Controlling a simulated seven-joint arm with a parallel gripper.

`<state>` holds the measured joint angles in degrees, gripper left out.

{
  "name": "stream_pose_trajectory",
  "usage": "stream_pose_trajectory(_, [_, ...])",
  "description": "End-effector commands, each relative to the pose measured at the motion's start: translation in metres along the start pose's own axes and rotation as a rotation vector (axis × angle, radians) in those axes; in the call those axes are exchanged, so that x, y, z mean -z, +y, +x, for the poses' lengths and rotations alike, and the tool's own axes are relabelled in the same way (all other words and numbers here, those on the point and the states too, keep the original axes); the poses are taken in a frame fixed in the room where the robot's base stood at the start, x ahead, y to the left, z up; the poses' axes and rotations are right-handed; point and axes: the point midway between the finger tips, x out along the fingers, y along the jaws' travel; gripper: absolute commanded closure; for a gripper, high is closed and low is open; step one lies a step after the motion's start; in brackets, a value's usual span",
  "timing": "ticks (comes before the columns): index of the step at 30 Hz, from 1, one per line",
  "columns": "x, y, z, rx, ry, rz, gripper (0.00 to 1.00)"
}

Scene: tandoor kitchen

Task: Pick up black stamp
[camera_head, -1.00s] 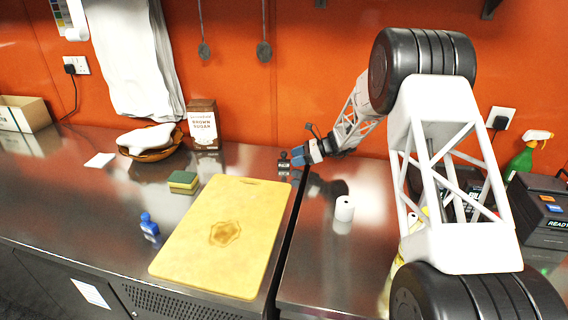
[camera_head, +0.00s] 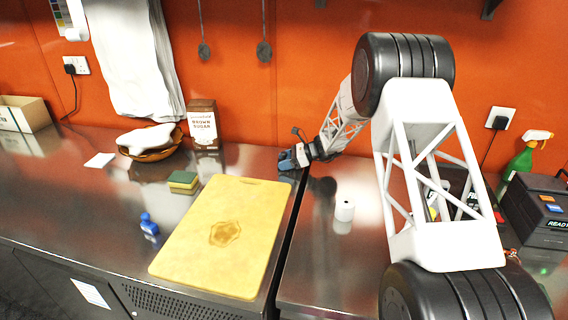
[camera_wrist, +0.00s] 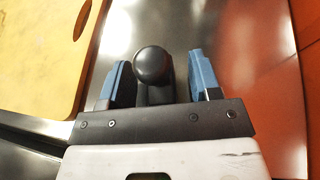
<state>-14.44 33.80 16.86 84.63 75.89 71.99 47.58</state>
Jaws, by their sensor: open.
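The black stamp (camera_wrist: 153,66) stands between the two blue fingers of my gripper (camera_wrist: 162,82) in the wrist view. Its round knob faces the camera, and a dark lower part shows behind it. The fingers are open, with a gap on the right side and a smaller one on the left. In the head view my gripper (camera_head: 290,158) is at the steel counter near the back end of the cutting board. The stamp is mostly hidden there behind the fingers.
The yellow cutting board (camera_head: 200,255) lies left of my gripper. A blue bottle (camera_head: 149,224), a sponge (camera_head: 183,181), a bowl (camera_head: 150,155) and a brown sugar box (camera_head: 203,125) are further left. A seam divides the counters.

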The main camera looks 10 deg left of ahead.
Motion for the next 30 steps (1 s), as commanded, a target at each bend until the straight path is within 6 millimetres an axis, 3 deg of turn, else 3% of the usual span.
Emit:
stream_pose_trajectory(17, [0.0000, 0.0002, 0.0017, 0.000, 0.000, 0.000, 0.43])
stream_pose_trajectory(27, [0.0000, 0.0002, 0.0017, 0.000, 0.000, 0.000, 0.93])
stream_pose_trajectory(30, [-0.0001, 0.0001, 0.0016, 0.000, 0.000, 0.000, 0.97])
